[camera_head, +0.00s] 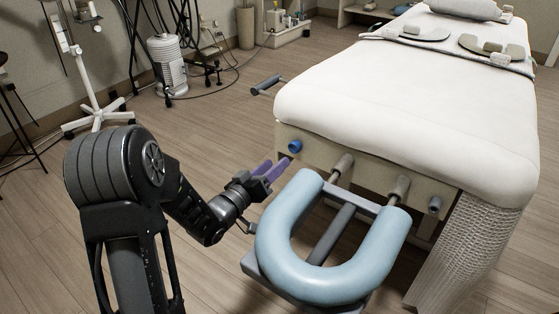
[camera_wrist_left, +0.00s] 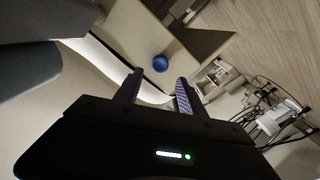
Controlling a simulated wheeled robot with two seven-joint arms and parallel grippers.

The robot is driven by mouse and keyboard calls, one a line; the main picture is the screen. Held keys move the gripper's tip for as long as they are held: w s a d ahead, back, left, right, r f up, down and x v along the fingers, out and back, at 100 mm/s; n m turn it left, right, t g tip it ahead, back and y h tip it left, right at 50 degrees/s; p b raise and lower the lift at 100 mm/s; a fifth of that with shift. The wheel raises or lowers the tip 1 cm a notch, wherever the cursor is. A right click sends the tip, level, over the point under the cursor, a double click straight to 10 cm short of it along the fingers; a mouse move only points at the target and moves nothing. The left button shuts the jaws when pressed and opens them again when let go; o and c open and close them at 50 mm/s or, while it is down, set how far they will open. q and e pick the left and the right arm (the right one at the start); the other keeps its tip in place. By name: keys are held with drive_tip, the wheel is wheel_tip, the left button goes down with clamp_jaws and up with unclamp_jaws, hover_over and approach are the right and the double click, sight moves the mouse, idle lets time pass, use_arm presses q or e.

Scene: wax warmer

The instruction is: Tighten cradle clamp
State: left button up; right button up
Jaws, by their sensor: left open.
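The face cradle (camera_head: 275,252) is a light blue U-shaped pad on a grey frame at the near end of the massage table (camera_head: 400,105). Two metal posts (camera_head: 342,167) run from it into the table end. A blue knob (camera_head: 295,146) sits on the left of the table's end board; a grey knob (camera_head: 435,205) sits on the right. My left gripper (camera_head: 277,170) is open and empty, a little short of the blue knob. In the left wrist view the blue knob (camera_wrist_left: 160,63) shows beyond and between the two fingers (camera_wrist_left: 158,92). My right gripper is not in view.
The cradle pad lies close to the right of my left gripper. A grey bar-like object (camera_head: 266,84) stands out left of the table. A white rolling stand (camera_head: 88,95) and a white cylindrical unit (camera_head: 168,65) stand at the back left.

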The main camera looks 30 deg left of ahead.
sight(293, 149)
use_arm(q)
drive_tip(key=shift+w, duration=0.1)
drive_tip(key=shift+w+d, duration=0.2)
drive_tip(key=shift+w, duration=1)
drive_tip(key=shift+w+d, duration=0.15)
drive_tip(key=shift+w, duration=1.05)
drive_tip(key=shift+w+d, duration=0.2)
drive_tip(key=shift+w, duration=1.2)
